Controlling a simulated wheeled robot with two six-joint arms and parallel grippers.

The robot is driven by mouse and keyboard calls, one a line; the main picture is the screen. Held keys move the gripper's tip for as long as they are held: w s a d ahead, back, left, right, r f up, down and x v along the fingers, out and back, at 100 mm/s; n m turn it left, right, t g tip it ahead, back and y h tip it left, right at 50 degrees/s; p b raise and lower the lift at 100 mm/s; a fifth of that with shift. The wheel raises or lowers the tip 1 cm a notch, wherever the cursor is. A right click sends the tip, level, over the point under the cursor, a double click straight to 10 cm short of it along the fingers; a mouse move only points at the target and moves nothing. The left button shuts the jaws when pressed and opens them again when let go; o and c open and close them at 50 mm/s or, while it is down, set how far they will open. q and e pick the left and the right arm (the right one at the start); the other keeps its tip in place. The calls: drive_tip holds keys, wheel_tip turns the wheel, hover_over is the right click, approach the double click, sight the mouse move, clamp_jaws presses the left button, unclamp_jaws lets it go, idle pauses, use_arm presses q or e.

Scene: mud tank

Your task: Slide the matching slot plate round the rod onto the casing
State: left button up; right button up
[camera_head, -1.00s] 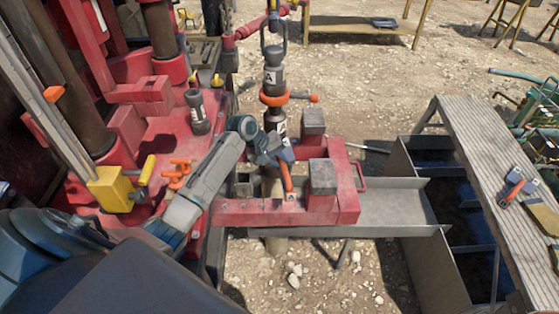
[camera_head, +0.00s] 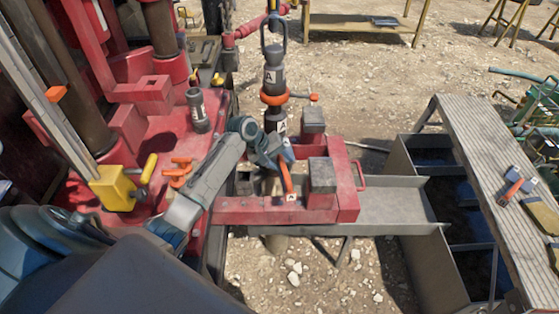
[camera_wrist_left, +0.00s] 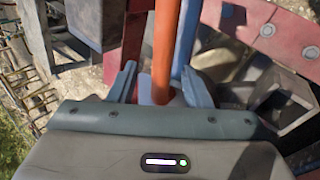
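The rod (camera_head: 275,80) hangs upright from a lifting loop, with an orange collar and a letter A on its dark body. Its lower part stands behind my left gripper. A slot plate's orange handle (camera_head: 286,178) slants down from the gripper to a small A label above the red frame; its plate is mostly hidden. My left gripper (camera_head: 275,158) is at the handle, beside the rod. In the left wrist view the fingers (camera_wrist_left: 160,88) stand apart, with the orange handle between them and gaps at both sides. My right gripper is out of view.
A red frame (camera_head: 345,190) with grey blocks (camera_head: 322,175) surrounds the casing. A metal trough (camera_head: 385,200) runs right from it. Another slot plate with an orange handle (camera_head: 512,188) lies on the grey bench (camera_head: 475,150). A yellow-handled part (camera_head: 115,188) and a dark canister (camera_head: 198,110) stand left.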

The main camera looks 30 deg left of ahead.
use_arm(q)
drive_tip(key=shift+s+f, duration=0.1)
drive_tip(key=shift+f, duration=0.1)
wheel_tip(320, 180, up, 3)
drive_tip(key=shift+r+b, duration=0.15)
drive_tip(key=shift+b, duration=0.45)
drive_tip(key=s+d+r+b, duration=0.1)
drive_tip(key=s+d, duration=0.3)
drive_tip(key=s, duration=0.3)
drive_tip(key=s+d+r+b, duration=0.1)
drive_tip(key=s+d, duration=0.2)
drive_tip(key=s, duration=0.4)
drive_tip(key=shift+d, duration=0.35)
